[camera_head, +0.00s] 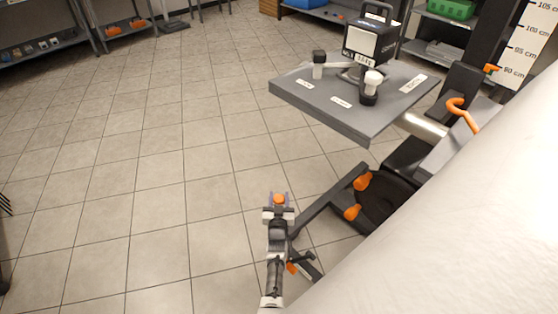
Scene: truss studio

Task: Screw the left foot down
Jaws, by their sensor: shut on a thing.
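A dark stand with a round black base (385,205) stands on the floor at the lower middle right. One straight dark leg (328,202) runs from it down and left. At that leg's end is an orange knob (279,199), which appears to belong to the left foot. My gripper (279,210) is at this knob, shut on it, with my arm coming up from the bottom edge. The gripper hides the foot below the knob and its contact with the floor. Two more orange knobs (362,181) sit at the base.
A grey tabletop (320,115) on the stand overhangs the floor and carries a black-and-white device (370,42) and two small fixtures (370,88). A dark part with an orange piece (292,267) lies right of my arm. Shelves (40,50) line the back.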

